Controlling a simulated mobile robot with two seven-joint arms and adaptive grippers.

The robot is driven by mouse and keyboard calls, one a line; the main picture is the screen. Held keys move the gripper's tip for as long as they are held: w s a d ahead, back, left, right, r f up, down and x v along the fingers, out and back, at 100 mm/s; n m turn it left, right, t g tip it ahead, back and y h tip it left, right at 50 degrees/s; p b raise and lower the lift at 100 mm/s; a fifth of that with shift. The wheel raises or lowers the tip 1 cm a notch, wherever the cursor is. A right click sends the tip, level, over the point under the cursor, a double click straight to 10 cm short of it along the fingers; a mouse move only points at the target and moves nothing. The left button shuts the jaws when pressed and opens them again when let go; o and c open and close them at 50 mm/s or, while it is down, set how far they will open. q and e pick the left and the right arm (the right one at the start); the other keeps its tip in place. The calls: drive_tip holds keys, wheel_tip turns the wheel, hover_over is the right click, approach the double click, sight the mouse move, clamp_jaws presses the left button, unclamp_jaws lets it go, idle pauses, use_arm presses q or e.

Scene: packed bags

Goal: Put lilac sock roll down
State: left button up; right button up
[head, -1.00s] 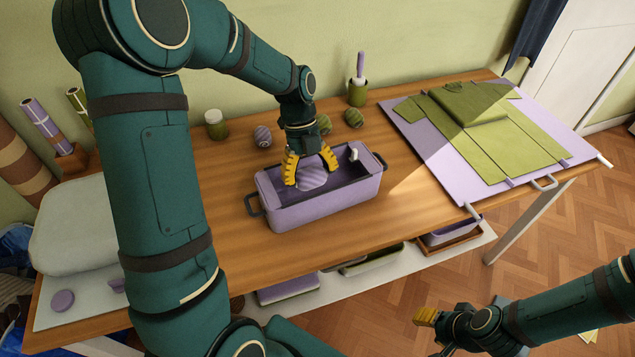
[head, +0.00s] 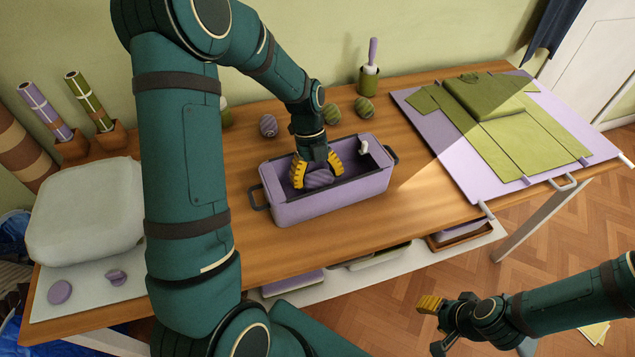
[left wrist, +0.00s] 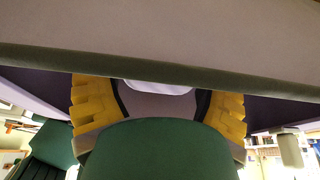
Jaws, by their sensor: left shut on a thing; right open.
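The lilac sock roll (head: 319,179) is striped and sits between the yellow fingers of my left gripper (head: 317,174), inside the lilac bin (head: 330,202) with dark handles. My left gripper is shut on the roll, with its fingers below the bin's rim level. Whether the roll touches the bin floor cannot be told. In the left wrist view the yellow fingers show on both sides, and a pale edge (left wrist: 158,87) lies between them. My right gripper (head: 433,325) is open and empty, off the table at the lower right.
Several striped rolls, one being a grey-purple roll (head: 268,126), lie behind the bin. A small white item (head: 363,146) is at the bin's right end. A lilac board (head: 480,165) with a folded green garment (head: 487,96) covers the table's right. A pale pack (head: 85,213) is at left.

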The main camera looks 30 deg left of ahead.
use_arm(q)
wheel_tip(320, 180, down, 2)
drive_tip(key=shift+f, duration=0.1)
drive_tip(key=shift+f+b, duration=0.15)
drive_tip(key=shift+b, duration=0.15)
drive_tip(key=o, duration=1)
drive_tip(key=shift+w+r, duration=0.1)
drive_tip(key=shift+r, duration=0.3)
drive_tip(key=p+v, duration=0.3)
drive_tip(key=v, duration=0.8)
drive_tip(key=shift+a+r, duration=0.2)
drive_tip(key=shift+r, duration=0.05)
